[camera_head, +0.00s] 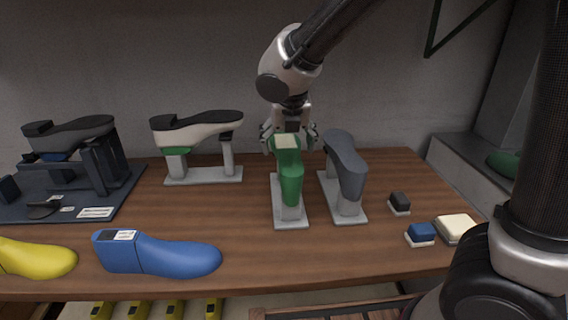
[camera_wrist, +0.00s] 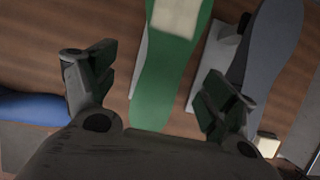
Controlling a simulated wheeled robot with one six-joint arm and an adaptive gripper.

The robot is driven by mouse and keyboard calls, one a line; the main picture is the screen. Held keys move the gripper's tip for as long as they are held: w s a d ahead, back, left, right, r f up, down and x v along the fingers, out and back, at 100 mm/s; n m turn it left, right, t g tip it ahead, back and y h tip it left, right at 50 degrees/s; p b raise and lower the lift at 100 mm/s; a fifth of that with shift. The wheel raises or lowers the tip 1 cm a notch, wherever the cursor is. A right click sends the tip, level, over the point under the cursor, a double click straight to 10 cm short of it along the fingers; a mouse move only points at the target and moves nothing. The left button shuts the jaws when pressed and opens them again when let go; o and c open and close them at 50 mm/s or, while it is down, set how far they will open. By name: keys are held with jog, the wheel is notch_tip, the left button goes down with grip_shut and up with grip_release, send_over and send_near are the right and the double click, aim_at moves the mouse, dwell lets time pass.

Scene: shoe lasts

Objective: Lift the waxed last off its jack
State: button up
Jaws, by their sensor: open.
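A green last (camera_head: 290,180) with a cream patch on its heel end stands on a light grey jack (camera_head: 290,222) mid-table. A grey last (camera_head: 345,160) stands on a similar jack (camera_head: 350,212) just to its right. The pictures do not make clear which last is waxed. My gripper (camera_head: 289,135) is open at the far, heel end of the green last. In the wrist view its fingers (camera_wrist: 160,90) lie either side of the green last (camera_wrist: 165,85), with nothing held. The grey last (camera_wrist: 270,50) lies beyond the right finger. Contact cannot be told.
A white last with black sole (camera_head: 205,132) stands on a jack at back left. A dark rack (camera_head: 100,165) is further left. Blue (camera_head: 160,257) and yellow (camera_head: 35,260) lasts lie at the front. Small blocks (camera_head: 420,234) sit at right. Bare wood lies front centre.

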aim_at(289, 155)
jog(key=x, duration=0.7)
jog(key=shift+w+d+f, duration=0.15)
jog(key=shift+d+f, duration=0.15)
jog(key=shift+c, duration=0.2)
jog(key=c, duration=1.6)
